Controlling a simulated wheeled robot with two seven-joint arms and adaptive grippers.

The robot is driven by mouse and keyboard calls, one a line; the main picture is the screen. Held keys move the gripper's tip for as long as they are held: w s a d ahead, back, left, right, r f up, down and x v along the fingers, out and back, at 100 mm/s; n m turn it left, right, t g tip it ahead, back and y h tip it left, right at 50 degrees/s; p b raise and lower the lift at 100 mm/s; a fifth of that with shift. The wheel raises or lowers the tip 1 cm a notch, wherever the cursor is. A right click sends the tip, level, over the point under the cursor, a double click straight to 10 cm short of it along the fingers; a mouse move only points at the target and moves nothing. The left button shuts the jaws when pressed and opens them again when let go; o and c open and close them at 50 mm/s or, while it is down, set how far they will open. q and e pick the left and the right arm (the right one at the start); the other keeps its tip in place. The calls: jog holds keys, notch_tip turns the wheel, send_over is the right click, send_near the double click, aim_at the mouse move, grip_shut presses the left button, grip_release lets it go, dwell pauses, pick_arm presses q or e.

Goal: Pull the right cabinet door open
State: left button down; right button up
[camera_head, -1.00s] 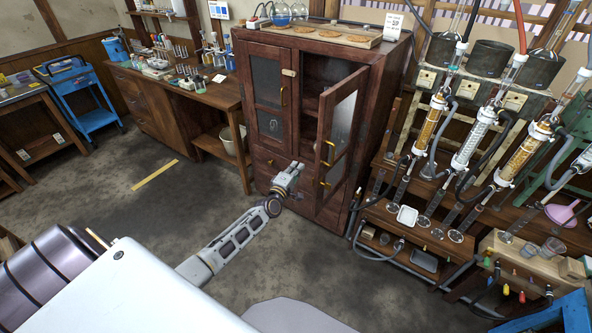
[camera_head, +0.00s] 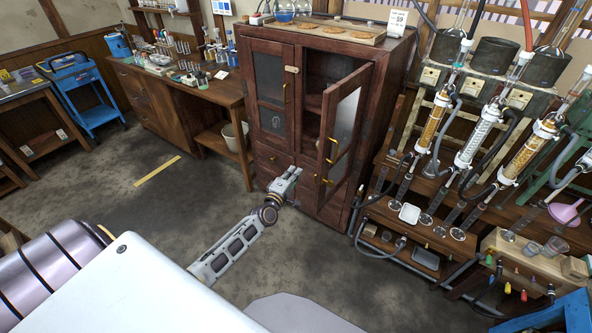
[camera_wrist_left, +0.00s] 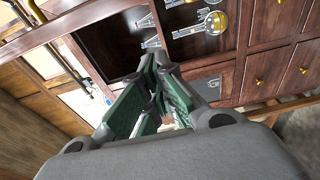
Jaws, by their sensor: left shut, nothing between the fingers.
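The dark red wooden cabinet (camera_head: 318,44) stands at the back centre. Its right door (camera_head: 343,130), with a glass pane and brass handles (camera_head: 333,150), stands partly open, swung out toward me. Shelves show in the gap behind it. The left door (camera_head: 270,90) is closed. My left gripper (camera_head: 296,171) is shut and empty, low in front of the cabinet by the free edge of the right door; I cannot tell whether it touches the door. In the left wrist view the shut fingers (camera_wrist_left: 157,85) point toward the cabinet interior with glassware on a shelf. My right gripper is not in view.
A bench (camera_head: 170,84) with bottles and racks stands left of the cabinet. A rig with glass columns (camera_head: 473,138) and a low wooden shelf (camera_head: 420,243) stand close on the right. The floor (camera_head: 150,225) at front left is clear.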

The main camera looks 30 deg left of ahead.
pick_arm(q)
jog(key=shift+s+d, duration=0.25)
jog(key=shift+s, duration=0.95)
jog(key=shift+s+d, duration=0.2)
jog(key=shift+s, duration=0.95)
